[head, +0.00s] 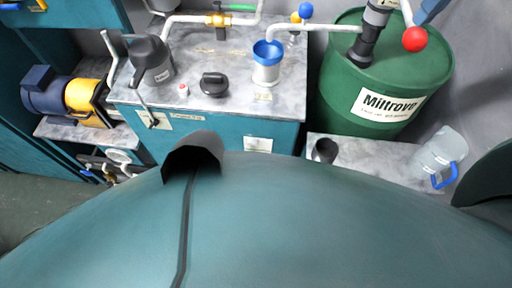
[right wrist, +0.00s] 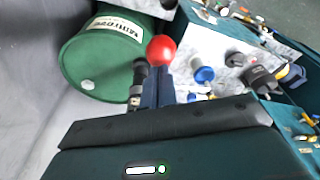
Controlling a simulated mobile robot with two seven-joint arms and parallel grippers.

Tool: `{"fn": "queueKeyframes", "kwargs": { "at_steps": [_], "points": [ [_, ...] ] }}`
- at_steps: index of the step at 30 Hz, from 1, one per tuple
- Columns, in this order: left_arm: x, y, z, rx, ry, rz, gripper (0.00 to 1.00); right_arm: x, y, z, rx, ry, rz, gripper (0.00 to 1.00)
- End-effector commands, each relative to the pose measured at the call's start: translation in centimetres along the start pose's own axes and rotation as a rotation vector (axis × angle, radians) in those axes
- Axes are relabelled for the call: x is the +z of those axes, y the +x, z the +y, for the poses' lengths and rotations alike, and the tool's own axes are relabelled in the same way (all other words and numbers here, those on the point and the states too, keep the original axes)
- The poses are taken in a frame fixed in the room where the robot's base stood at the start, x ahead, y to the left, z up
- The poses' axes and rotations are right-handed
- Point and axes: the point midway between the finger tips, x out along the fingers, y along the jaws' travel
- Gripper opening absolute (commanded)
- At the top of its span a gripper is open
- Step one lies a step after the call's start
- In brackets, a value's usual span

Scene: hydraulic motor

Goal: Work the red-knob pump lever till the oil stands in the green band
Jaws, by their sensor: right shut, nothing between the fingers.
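The red knob (head: 415,39) ends a pale lever at the pump (head: 366,40) on top of the green drum (head: 340,85), at the upper right of the head view. In the right wrist view the red knob (right wrist: 161,49) is just beyond the fingertips of my right gripper (right wrist: 158,72). The gripper is shut and empty; I cannot tell whether it touches the knob. In the head view only a blue bit of my right gripper (head: 428,12) shows at the top edge. My left gripper is out of view. I cannot make out an oil level or a green band.
A spout leads left from the pump to a blue-rimmed white cup (head: 266,70) on the grey-topped teal cabinet (head: 225,112). A dark grey can (head: 151,62) and a black cap (head: 214,84) stand there. A clear jug (head: 438,150) with a blue handle is right, below the drum.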

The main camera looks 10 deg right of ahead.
Motion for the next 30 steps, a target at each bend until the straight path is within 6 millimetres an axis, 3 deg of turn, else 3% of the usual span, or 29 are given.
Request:
{"fn": "queueKeyframes", "kwargs": {
  "at_steps": [1,19,30],
  "points": [
    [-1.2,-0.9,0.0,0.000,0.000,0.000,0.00,-0.2,-1.2,0.0,-0.001,0.000,-0.004,0.00],
    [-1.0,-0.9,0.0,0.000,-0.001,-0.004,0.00,-1.9,-8.9,0.0,0.002,0.001,0.001,0.00],
    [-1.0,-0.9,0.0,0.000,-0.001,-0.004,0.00,-2.0,-10.1,0.0,0.000,0.000,-0.001,0.00]
  ]
}}
